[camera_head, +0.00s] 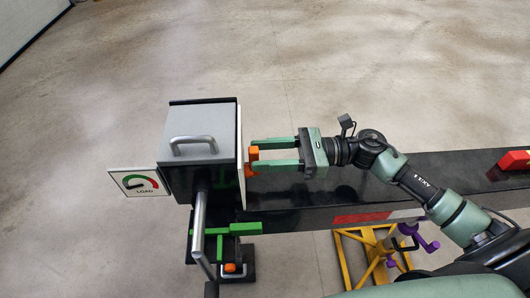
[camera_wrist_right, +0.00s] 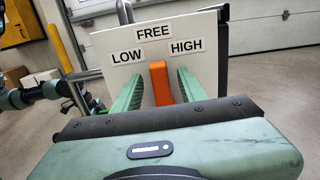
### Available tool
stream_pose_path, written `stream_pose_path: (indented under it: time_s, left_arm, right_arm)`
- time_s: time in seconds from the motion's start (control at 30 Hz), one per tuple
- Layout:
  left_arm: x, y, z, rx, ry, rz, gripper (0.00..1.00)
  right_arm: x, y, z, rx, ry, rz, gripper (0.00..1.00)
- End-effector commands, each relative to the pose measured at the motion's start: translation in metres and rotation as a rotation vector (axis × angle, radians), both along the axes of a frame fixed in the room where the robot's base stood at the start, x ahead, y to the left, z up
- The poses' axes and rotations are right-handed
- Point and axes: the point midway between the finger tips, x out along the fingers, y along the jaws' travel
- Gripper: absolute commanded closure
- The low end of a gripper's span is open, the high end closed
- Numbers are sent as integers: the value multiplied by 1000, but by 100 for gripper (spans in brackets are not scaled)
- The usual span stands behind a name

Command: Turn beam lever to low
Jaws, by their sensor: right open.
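The orange beam lever (camera_wrist_right: 161,84) stands upright under the FREE label (camera_wrist_right: 153,32) on a white panel. The LOW label (camera_wrist_right: 127,57) is to its left and the HIGH label (camera_wrist_right: 187,46) to its right. In the head view the lever (camera_head: 253,153) sticks out from the right face of the grey box (camera_head: 205,130). My right gripper (camera_head: 256,157) is open, with one green finger on each side of the lever. In the wrist view gaps show between the lever and both fingers of this gripper (camera_wrist_right: 160,77). My left gripper does not show.
A LOAD gauge sign (camera_head: 140,182) is left of the box. A black trailer beam (camera_head: 300,195) runs right beneath my right arm, with a red block (camera_head: 514,160) at its far end. A yellow stand (camera_head: 355,260) is below. The floor beyond is clear.

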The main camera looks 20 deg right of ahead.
Motion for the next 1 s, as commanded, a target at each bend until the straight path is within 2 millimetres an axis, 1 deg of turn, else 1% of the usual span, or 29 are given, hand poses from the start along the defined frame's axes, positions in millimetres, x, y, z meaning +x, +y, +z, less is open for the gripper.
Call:
stream_pose_path:
  time_s: [0.03,0.07,0.1,0.17,0.2,1.0]
  left_arm:
    - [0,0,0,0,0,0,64]
    - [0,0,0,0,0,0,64]
    - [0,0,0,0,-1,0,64]
    - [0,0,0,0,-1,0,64]
    - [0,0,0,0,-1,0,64]
    - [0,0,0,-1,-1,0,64]
  right_arm:
    - [0,0,0,0,0,0,61]
    - [0,0,0,0,0,0,69]
    - [0,0,0,0,0,0,80]
    - [0,0,0,0,1,0,97]
    - [0,0,0,0,1,0,100]
    - [0,-1,0,-1,1,-1,100]
